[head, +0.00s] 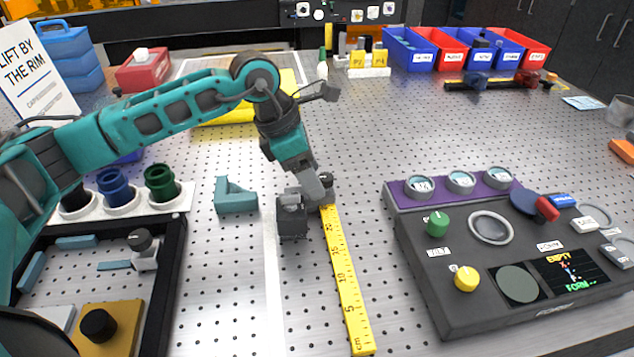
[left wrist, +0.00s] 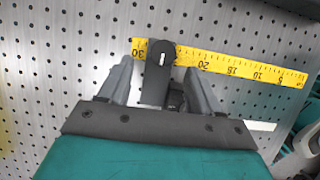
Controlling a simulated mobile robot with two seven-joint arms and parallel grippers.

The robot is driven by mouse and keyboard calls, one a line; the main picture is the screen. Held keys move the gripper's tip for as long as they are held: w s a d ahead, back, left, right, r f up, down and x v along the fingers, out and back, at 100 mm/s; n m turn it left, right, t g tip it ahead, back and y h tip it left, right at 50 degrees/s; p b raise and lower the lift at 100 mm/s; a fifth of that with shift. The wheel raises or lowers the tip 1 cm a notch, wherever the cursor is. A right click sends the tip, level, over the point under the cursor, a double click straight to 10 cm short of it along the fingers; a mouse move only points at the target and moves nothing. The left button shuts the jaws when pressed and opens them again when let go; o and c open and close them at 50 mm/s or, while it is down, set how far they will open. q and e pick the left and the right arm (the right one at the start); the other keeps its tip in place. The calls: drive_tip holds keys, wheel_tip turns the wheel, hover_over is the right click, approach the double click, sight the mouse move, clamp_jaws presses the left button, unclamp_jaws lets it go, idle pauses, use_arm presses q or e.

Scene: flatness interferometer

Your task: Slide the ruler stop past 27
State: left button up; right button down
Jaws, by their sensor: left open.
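The yellow ruler (head: 343,272) lies on the perforated table, its low numbers toward me and its far end beside my left gripper. It also shows in the left wrist view (left wrist: 240,68), with 30 at the left and 5 at the right. The dark ruler stop (left wrist: 156,82), with a round black end, sits across the ruler between the 30 and 20 marks; its exact reading is hidden. My left gripper (head: 306,212) is open, low over the ruler's far end. In the wrist view its fingers stand either side of the stop, with gaps visible. My right gripper is out of view.
A teal angled block (head: 235,196) stands left of the gripper. A dark control console (head: 455,255) with knobs and dials is right of the ruler. A black-rimmed tray (head: 172,262) is at the left. The table between ruler and console is clear.

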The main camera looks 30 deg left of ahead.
use_arm(q)
drive_tip(key=shift+x, duration=1.7)
clamp_jaws()
